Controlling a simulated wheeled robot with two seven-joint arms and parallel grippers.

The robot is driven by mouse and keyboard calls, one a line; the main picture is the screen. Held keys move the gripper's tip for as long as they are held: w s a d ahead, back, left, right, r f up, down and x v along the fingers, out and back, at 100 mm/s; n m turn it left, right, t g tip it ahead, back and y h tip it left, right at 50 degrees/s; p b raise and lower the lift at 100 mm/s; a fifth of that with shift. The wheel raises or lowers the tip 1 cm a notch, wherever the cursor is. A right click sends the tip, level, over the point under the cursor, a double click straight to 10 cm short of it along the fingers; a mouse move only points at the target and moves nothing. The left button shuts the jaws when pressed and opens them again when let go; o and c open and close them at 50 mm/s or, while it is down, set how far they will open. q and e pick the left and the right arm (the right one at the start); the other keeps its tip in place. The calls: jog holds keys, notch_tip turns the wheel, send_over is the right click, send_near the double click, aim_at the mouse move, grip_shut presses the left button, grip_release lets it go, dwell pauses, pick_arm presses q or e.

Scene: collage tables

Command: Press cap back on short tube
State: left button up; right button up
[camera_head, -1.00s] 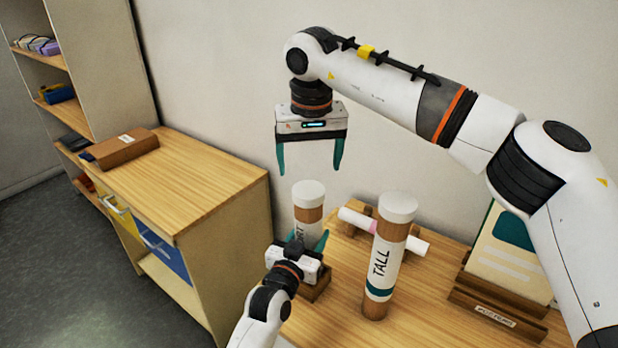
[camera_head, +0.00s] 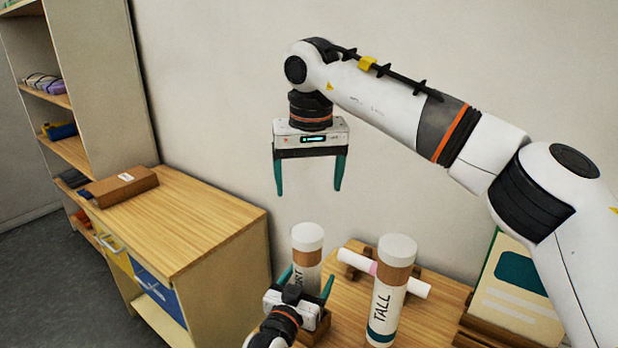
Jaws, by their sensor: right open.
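The short tube (camera_head: 306,261) stands upright in a wooden holder (camera_head: 321,327), with its label partly hidden. A white cap (camera_head: 308,233) sits on its top, above a brown band. My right gripper (camera_head: 308,190) is open and empty, pointing down above the cap with a clear gap. My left gripper (camera_head: 307,279) is low at the short tube, one teal finger on each side of it. I cannot tell whether those fingers touch the tube.
A tall tube (camera_head: 385,305) with a white cap stands close on the right. A white roll (camera_head: 408,285) lies on wooden supports behind it. A card on a stand (camera_head: 517,290) is at the right. A wooden cabinet (camera_head: 205,215) with a brown box (camera_head: 125,187) stands left.

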pick_arm(q)
jog(key=shift+s, duration=0.1)
jog(key=shift+s+a+f, duration=0.1)
jog(key=shift+s+a, duration=0.05)
jog(key=shift+s, duration=0.2)
jog(key=b+v, duration=0.2)
jog(key=v, duration=0.9)
